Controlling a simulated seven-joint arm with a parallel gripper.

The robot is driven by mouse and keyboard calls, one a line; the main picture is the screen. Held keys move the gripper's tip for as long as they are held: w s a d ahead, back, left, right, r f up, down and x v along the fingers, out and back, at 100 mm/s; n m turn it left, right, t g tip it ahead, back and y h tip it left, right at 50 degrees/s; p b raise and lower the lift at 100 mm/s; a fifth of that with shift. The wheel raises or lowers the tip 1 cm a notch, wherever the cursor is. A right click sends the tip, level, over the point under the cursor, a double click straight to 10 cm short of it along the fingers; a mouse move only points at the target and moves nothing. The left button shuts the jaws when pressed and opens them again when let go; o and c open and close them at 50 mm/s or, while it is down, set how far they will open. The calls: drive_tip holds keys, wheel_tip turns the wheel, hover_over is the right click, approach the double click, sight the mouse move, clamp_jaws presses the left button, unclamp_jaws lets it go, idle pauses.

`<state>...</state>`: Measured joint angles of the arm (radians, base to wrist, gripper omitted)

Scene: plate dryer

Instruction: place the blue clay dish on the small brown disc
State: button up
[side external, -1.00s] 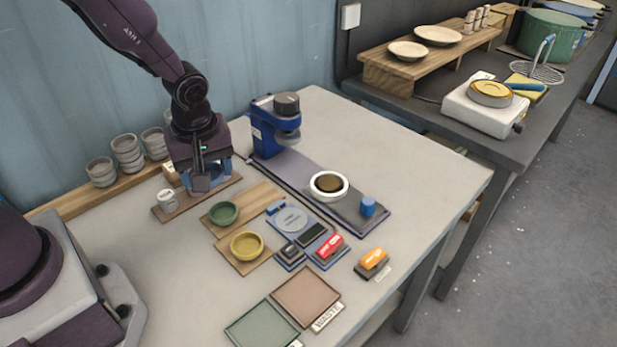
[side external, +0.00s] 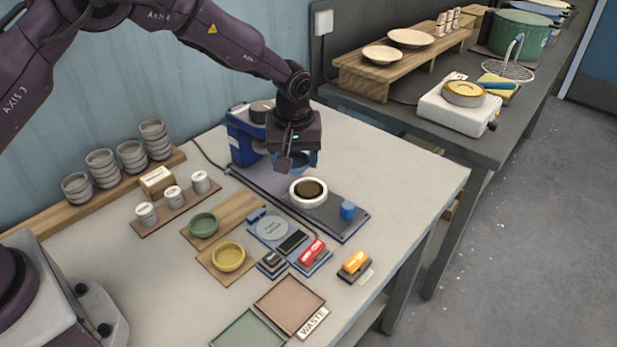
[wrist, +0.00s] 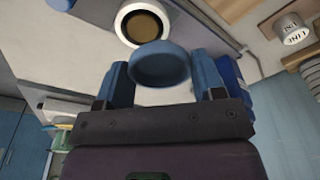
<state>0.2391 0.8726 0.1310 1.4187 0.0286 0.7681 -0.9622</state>
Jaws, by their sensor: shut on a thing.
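My gripper (side external: 291,160) is shut on the blue clay dish (side external: 297,166) and holds it in the air. In the wrist view the blue clay dish (wrist: 160,64) sits between the two blue fingers of my gripper (wrist: 160,75). The small brown disc (side external: 311,189) lies inside a white ring (side external: 294,200) on a dark base plate. The disc also shows in the wrist view (wrist: 143,26), just beyond the dish. The dish is above and a little behind the ring, apart from it.
A blue machine (side external: 240,138) stands at the back of the base plate, close to my gripper. A blue knob (side external: 348,210) rises at the plate's front end. A green dish (side external: 204,224) and a yellow dish (side external: 228,257) sit on wooden boards to the left.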

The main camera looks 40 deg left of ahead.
hover_over(308, 188)
drive_tip(key=f, duration=0.4)
drive_tip(key=shift+s+d, duration=0.2)
drive_tip(key=shift+s, duration=0.05)
drive_tip(key=shift+w+f, duration=0.1)
drive_tip(key=shift+f, duration=1.6)
drive_tip(key=shift+f, duration=0.1)
drive_tip(key=o, duration=0.9)
